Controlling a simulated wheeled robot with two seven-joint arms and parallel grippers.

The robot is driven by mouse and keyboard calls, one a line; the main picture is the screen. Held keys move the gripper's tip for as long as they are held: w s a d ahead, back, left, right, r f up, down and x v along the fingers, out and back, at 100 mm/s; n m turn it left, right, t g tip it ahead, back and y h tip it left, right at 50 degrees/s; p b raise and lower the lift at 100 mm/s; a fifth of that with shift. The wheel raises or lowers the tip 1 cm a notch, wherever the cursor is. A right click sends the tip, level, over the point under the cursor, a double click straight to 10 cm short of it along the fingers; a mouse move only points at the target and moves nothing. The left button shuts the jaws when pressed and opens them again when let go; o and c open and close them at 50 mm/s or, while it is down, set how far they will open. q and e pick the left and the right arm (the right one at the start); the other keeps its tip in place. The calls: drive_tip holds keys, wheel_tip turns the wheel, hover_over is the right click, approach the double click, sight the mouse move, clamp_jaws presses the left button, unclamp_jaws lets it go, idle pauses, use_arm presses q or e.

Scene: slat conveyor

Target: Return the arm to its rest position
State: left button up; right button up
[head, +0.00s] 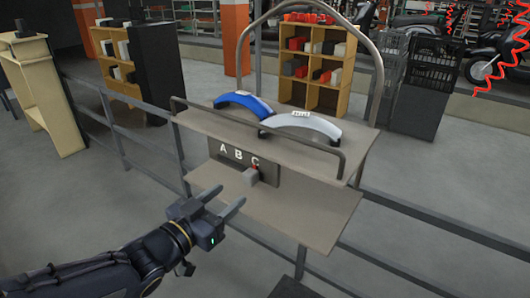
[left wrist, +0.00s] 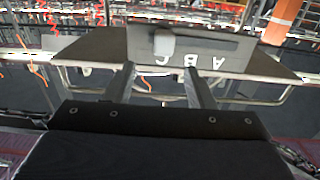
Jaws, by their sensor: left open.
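My left gripper (head: 228,198) comes in from the left in the head view. Its two fingers are apart with nothing between them. It is in front of the lower shelf of the stand, near a dark panel (head: 228,162) lettered A B C. A small grey block-shaped knob with a bit of red (head: 251,177) sits on the panel below the C. In the left wrist view the open fingers (left wrist: 160,82) point toward the panel (left wrist: 220,50), and the grey knob (left wrist: 164,43) shows beyond them, apart from the fingers. My right gripper is in neither view.
A blue curved part (head: 245,104) and a light grey curved part (head: 305,124) lie on the stand's upper shelf, behind a rail. Metal railings (head: 120,150) run on both sides. Behind are a wooden shelf (head: 346,72), dark crates (head: 432,68) and motorbikes.

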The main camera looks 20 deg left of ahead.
use_arm(q)
drive_tip(key=s+a+f+n+g+y, duration=0.6)
drive_tip(key=s+f, duration=0.1)
drive_tip(key=s+d+f+g+h, duration=0.3)
drive_tip(key=s+d+g, duration=0.2)
drive_tip(key=s, duration=0.6)
drive_tip(key=shift+d+h, duration=0.3)
drive_tip(key=shift+d, duration=0.4)
idle(1.3)
